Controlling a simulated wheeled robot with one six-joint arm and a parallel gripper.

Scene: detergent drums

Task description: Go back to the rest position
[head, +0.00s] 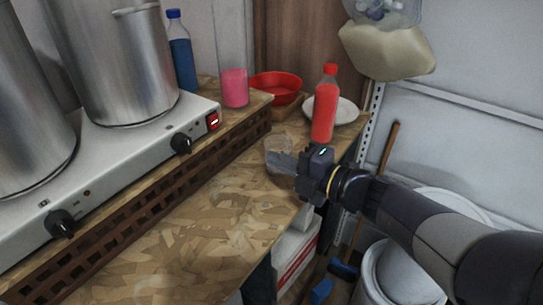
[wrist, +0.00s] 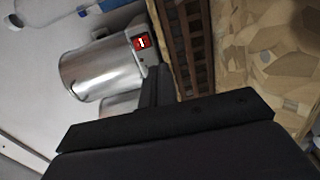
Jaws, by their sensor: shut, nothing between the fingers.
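My gripper (head: 283,160) is in the head view, over the right part of the chipboard worktop (head: 190,235), with its fingers pointing left. It is shut and holds nothing. In the wrist view my gripper (wrist: 158,85) shows as dark shut fingers in the middle. A clear glass or cup (head: 276,150) stands behind the fingertips, partly hidden by them; I cannot tell whether they touch. A bottle of red liquid (head: 326,105) with a red cap stands just behind my gripper.
A hot plate unit (head: 130,160) with large steel pots (head: 120,60) fills the left. A pink-filled glass (head: 234,88), a blue bottle (head: 181,52), a red bowl (head: 275,87) and a white plate (head: 346,111) stand at the back. White drums (head: 400,275) are below right. The front worktop is clear.

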